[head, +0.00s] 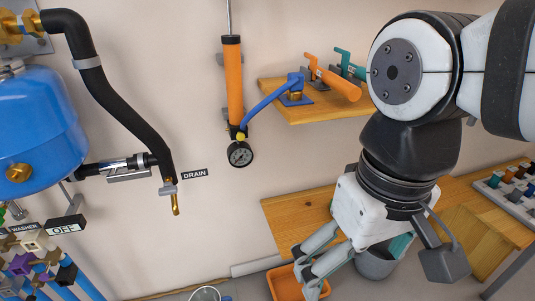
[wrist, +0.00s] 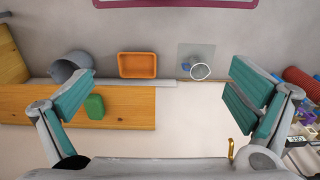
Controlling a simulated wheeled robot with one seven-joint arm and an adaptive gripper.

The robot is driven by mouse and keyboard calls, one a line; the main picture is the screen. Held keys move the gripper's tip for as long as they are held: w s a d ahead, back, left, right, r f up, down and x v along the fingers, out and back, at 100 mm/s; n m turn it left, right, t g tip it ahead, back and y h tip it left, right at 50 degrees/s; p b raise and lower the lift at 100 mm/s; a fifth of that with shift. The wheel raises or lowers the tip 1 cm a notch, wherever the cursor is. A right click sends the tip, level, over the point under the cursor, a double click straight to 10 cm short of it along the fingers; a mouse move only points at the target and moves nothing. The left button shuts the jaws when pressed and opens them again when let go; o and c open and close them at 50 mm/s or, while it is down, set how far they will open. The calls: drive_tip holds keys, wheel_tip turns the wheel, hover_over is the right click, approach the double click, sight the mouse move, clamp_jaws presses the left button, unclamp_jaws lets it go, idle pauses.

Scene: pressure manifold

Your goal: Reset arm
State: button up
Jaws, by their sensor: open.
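My gripper (head: 305,268) hangs at the lower right of the head view, below my bent white and black arm. In the wrist view my gripper (wrist: 160,104) is open, with its two teal-padded fingers wide apart. Nothing is between the fingers close up. Beyond them the wrist view shows a wooden shelf (wrist: 130,105) with a green object (wrist: 95,107) on it, next to the left finger. My arm hides part of the wooden shelves in the head view.
A blue tank (head: 40,125) with a black hose (head: 100,90) is at left. An orange pump (head: 233,80) with a gauge (head: 240,154) hangs on the wall. An orange tray (head: 286,284) and a grey bucket (head: 376,264) stand low. Orange and teal tools lie on the upper shelf (head: 300,109).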

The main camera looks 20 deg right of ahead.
drive_tip(key=s, duration=0.3)
drive_tip(key=shift+s+d, duration=0.35)
idle(0.4)
wheel_tip(320, 180, up, 36)
drive_tip(key=t+p, duration=0.3)
drive_tip(key=p, duration=3.1)
drive_tip(key=shift+d+f+t, duration=0.15)
drive_tip(key=shift+d+t, duration=0.05)
drive_tip(key=shift+t, duration=0.2)
drive_tip(key=shift+w, duration=0.15)
